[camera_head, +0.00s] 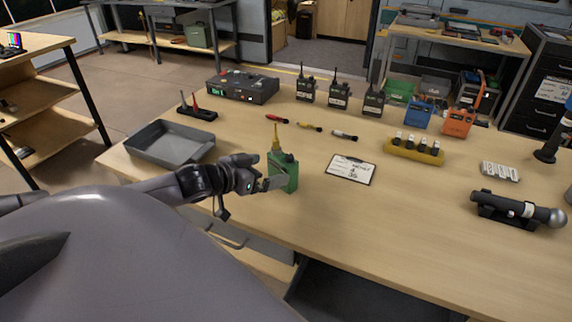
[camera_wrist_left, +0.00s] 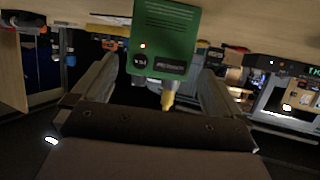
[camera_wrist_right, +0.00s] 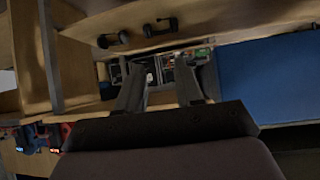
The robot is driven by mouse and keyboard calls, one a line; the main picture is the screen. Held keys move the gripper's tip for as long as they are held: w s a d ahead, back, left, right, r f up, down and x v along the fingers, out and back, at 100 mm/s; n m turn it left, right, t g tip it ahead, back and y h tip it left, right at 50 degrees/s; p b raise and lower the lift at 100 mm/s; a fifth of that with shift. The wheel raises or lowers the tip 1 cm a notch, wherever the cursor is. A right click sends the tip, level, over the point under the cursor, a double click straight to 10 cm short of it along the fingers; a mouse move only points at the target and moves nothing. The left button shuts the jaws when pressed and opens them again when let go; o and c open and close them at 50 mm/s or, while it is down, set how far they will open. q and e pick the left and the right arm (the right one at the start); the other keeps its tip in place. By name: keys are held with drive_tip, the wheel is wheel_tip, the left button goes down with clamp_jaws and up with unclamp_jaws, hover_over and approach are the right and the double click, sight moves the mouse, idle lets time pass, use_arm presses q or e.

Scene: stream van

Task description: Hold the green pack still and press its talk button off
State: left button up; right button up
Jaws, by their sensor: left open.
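The green pack (camera_head: 283,172) stands upright near the table's front edge, with a yellow antenna (camera_head: 276,137) on top. In the left wrist view the pack (camera_wrist_left: 165,30) appears upside down between the finger lines. I cannot tell which is the talk button. My left gripper (camera_head: 268,183) is open, its fingers at the pack's left side; contact is unclear. My right gripper (camera_wrist_right: 159,64) is open and empty, outside the head view.
A clipboard (camera_head: 351,169) lies right of the pack. A grey tray (camera_head: 170,146) is to the left. A black microphone-like device (camera_head: 515,210) lies right.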

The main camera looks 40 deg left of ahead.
sight(287, 165)
use_arm(q)
drive_tip(key=shift+b+x, duration=0.6)
drive_tip(key=shift+x, duration=3.6)
use_arm(e)
drive_tip(key=shift+w+f, duration=0.2)
drive_tip(key=shift+f, duration=0.3)
use_arm(q)
drive_tip(key=shift+d, duration=0.1)
drive_tip(key=c, duration=0.6)
drive_tip(key=shift+c, duration=1.2)
use_arm(e)
drive_tip(key=shift+c, duration=0.7)
use_arm(q)
drive_tip(key=shift+f, duration=0.1)
use_arm(e)
clamp_jaws()
